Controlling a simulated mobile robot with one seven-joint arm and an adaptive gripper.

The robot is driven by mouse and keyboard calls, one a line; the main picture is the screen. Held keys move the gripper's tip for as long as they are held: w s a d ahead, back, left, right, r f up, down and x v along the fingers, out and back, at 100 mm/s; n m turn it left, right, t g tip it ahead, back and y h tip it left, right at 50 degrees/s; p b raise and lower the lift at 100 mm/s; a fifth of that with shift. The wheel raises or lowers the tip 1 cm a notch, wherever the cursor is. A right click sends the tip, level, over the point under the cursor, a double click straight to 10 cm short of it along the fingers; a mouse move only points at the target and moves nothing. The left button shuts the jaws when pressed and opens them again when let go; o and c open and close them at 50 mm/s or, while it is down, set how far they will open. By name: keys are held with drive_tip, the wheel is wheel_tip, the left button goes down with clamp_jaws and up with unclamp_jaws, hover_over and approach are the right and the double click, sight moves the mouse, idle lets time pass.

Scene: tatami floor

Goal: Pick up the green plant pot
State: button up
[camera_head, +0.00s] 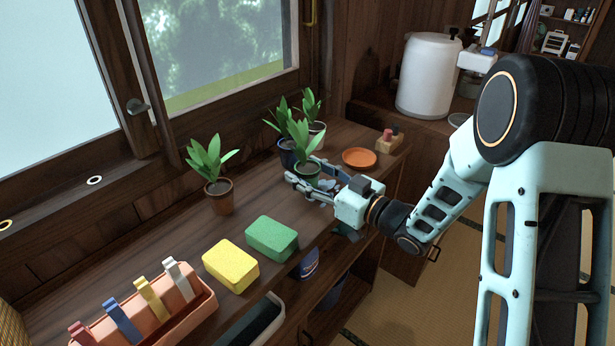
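The green plant pot (306,172) holds a leafy green plant and stands on the dark wooden shelf (262,207) below the window. My gripper (302,179) reaches in from the right, with its fingers at the pot, one on the near side and one toward the far side. The pot is between or just beside the fingers; I cannot tell whether they press on it. The pot's lower part is partly hidden by the fingers.
A dark blue pot (287,155) and a whitish pot (317,130) stand close behind. A brown pot (220,197) stands left. An orange saucer (359,157) lies right. Green (271,238) and yellow (231,266) sponges and an orange caddy (190,318) occupy the near shelf.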

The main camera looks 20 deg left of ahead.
sight(308, 166)
drive_tip(key=c, duration=1)
drive_tip(key=shift+r, duration=0.1)
drive_tip(key=shift+r, duration=0.55)
wheel_tip(308, 166, up, 2)
drive_tip(key=shift+r+p, duration=0.25)
drive_tip(key=shift+p, duration=0.35)
drive_tip(key=s+d+r, duration=0.2)
drive_tip(key=s+r, duration=0.1)
drive_tip(key=s, duration=0.1)
drive_tip(key=s+d+r+b, duration=0.1)
drive_tip(key=s+r, duration=0.2)
drive_tip(key=s, duration=0.1)
drive_tip(key=s+d+r+b, duration=0.1)
drive_tip(key=s+d+r, duration=0.1)
drive_tip(key=s+r, duration=0.1)
drive_tip(key=shift+s+d+r, duration=0.1)
drive_tip(key=shift+s+d, duration=0.1)
drive_tip(key=shift+s, duration=0.25)
drive_tip(key=shift+s+d, duration=0.15)
drive_tip(key=shift+s, duration=0.3)
